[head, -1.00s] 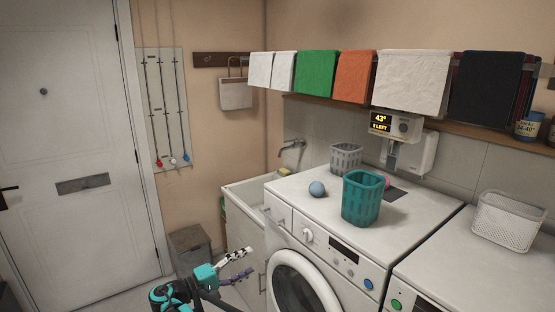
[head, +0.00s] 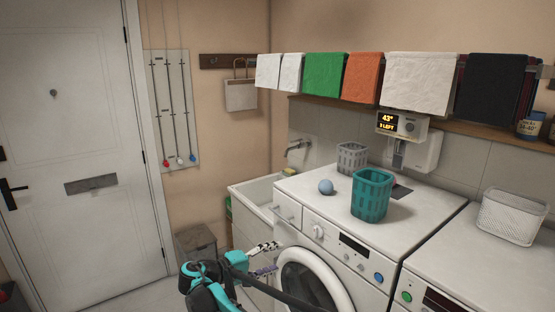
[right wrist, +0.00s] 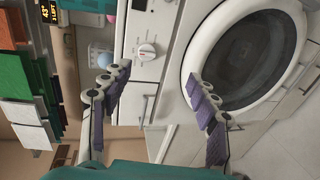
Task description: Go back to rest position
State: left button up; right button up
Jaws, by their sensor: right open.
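My right gripper (head: 273,258) is in the lower middle of the head view, in front of the sink cabinet and left of the washing machine's round door. It is open and empty, with its fingers spread wide. In the right wrist view its fingers (right wrist: 160,88) frame the white machine front, and nothing lies between them. My right arm comes up from the bottom edge of the head view. My left gripper is not in view.
The washing machine (head: 332,208) stands close to my right gripper. On its top are a teal basket (head: 372,196), a grey basket (head: 352,158) and a blue ball (head: 326,187). A grey bin (head: 195,246) stands by the wall. Open floor shows near the door (head: 85,150).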

jog(key=s+d+r+m+g+y, duration=0.1)
jog(key=s+d+y, duration=0.2)
jog(key=s+d, duration=0.45)
jog(key=s+d+m+g+y, duration=0.1)
jog(key=s+d+g+y, duration=0.3)
jog(key=d, duration=0.6)
jog(key=s+d+f+m+t+y, duration=0.1)
jog(key=s+f, duration=0.3)
jog(key=s, duration=0.7)
jog(key=s+d+f+m+t+y, duration=0.1)
jog(key=s+f+m+y, duration=0.3)
jog(key=s, duration=0.7)
jog(key=shift+t, duration=0.6)
jog(key=shift+f, duration=0.1)
